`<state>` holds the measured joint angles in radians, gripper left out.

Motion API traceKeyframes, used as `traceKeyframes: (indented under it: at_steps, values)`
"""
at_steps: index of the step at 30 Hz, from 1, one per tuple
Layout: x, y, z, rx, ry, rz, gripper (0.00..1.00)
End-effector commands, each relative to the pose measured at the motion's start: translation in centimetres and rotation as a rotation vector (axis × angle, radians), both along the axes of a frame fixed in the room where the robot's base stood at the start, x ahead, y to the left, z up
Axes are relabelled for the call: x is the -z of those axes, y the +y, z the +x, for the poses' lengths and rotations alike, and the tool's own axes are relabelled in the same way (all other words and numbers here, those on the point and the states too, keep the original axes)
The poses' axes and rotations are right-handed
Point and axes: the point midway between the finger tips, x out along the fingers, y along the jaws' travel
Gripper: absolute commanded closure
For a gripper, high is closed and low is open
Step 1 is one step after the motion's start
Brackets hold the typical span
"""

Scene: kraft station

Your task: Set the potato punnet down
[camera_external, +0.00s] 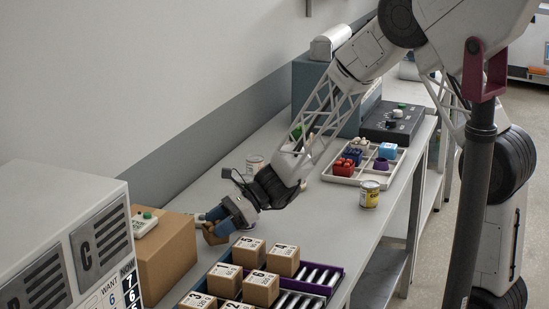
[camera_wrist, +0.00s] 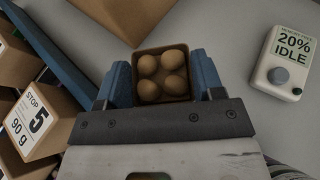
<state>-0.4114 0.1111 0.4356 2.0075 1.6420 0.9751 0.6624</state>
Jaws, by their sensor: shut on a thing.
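The potato punnet is a small brown square tray with several round tan potatoes (camera_wrist: 161,75) in it. In the wrist view its rim (camera_wrist: 160,48) shows between the two blue fingers of my gripper (camera_wrist: 160,85), which are shut on its sides. In the external view my gripper (camera_external: 215,221) points down and left over the table, and the punnet (camera_external: 213,237) is tilted in it, beside a large cardboard box (camera_external: 167,256). The punnet's underside is hidden, so I cannot tell whether it touches anything.
Several numbered cartons (camera_external: 283,260) stand on a dark roller rack (camera_external: 325,277) in front. The table (camera_external: 320,225) is clear between.

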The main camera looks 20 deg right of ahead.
Motion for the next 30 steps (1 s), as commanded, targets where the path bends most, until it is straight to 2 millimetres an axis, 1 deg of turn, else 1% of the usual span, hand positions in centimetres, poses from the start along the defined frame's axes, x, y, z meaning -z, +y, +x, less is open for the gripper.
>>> traceKeyframes:
  at_steps: [3, 6, 20, 21, 23, 30]
  values:
    - [1.4, 0.0, 0.0, 0.000, 0.002, 0.000, 0.65]
    - [2.0, 0.0, 0.0, 0.000, 0.000, 0.000, 0.65]
    - [2.4, 0.0, 0.0, 0.000, 0.000, 0.000, 0.65]
    - [2.4, 0.0, 0.0, 0.000, 0.000, 0.000, 0.37]
    - [2.4, 0.0, 0.0, 0.000, 0.000, 0.000, 0.28]
    - [2.4, 0.0, 0.0, 0.000, 0.000, 0.000, 0.28]
